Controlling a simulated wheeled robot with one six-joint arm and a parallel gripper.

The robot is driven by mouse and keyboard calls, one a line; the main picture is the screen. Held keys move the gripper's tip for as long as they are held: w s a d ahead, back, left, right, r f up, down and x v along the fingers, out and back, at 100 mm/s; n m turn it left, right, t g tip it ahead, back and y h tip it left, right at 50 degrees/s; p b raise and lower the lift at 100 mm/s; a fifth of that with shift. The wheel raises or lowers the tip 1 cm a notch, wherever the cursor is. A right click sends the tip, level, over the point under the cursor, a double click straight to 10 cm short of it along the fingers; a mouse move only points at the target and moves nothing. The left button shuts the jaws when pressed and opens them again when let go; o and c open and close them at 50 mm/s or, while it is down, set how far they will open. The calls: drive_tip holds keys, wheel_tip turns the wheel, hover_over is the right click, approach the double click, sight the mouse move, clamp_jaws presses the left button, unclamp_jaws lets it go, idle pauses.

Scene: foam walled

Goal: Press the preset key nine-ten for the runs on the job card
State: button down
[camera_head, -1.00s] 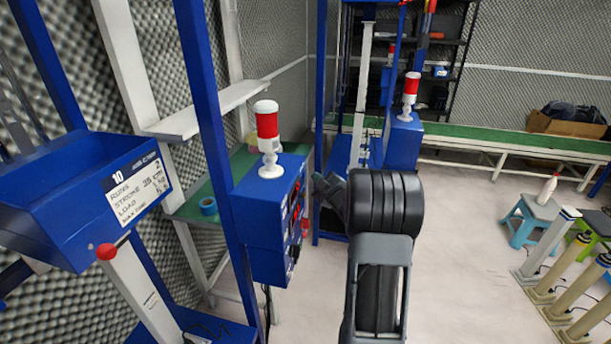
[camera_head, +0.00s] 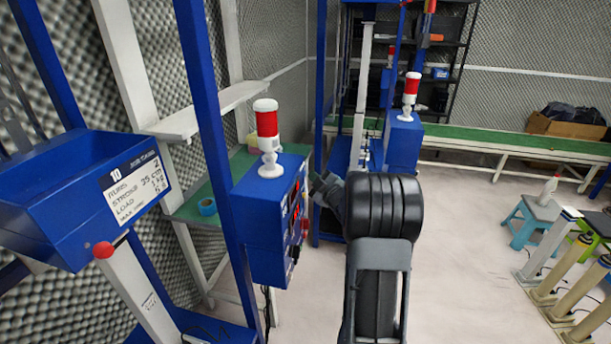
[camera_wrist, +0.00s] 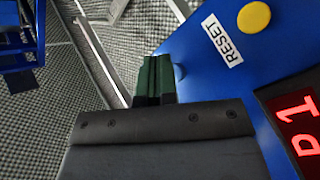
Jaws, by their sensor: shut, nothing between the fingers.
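The job card (camera_head: 138,184) is a white label on a blue tray at the left, headed 10, with RUNS 2 and STROKE 35 cm legible. The blue control box (camera_head: 262,215) carries a red display (camera_head: 296,212) on its right face, seen edge-on. In the wrist view, its blue panel (camera_wrist: 205,75) shows a yellow button (camera_wrist: 254,17), a RESET label (camera_wrist: 222,40) and a red display (camera_wrist: 303,125), partly cut off. My gripper (camera_wrist: 154,72) is shut and empty, its tips over the panel's edge region. Contact cannot be told. The preset keys are not clearly visible.
A red-and-white beacon (camera_head: 267,140) stands on the box. A blue post (camera_head: 212,130) rises beside it. A lever with a red knob (camera_head: 104,250) is at the left. A stool (camera_head: 535,216) and pale cylinders (camera_head: 575,283) stand right. The floor between is clear.

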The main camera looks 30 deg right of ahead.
drive_tip(key=shift+w+a+b, duration=0.25)
drive_tip(key=shift+a+b, duration=0.05)
idle(0.4)
idle(0.4)
drive_tip(key=shift+s+d, duration=0.6)
drive_tip(key=shift+s+d+b, duration=0.1)
drive_tip(key=shift+b, duration=0.2)
drive_tip(key=shift+s+d+b, duration=0.3)
drive_tip(key=shift+s+d, duration=1.35)
drive_tip(key=shift+d, duration=0.1)
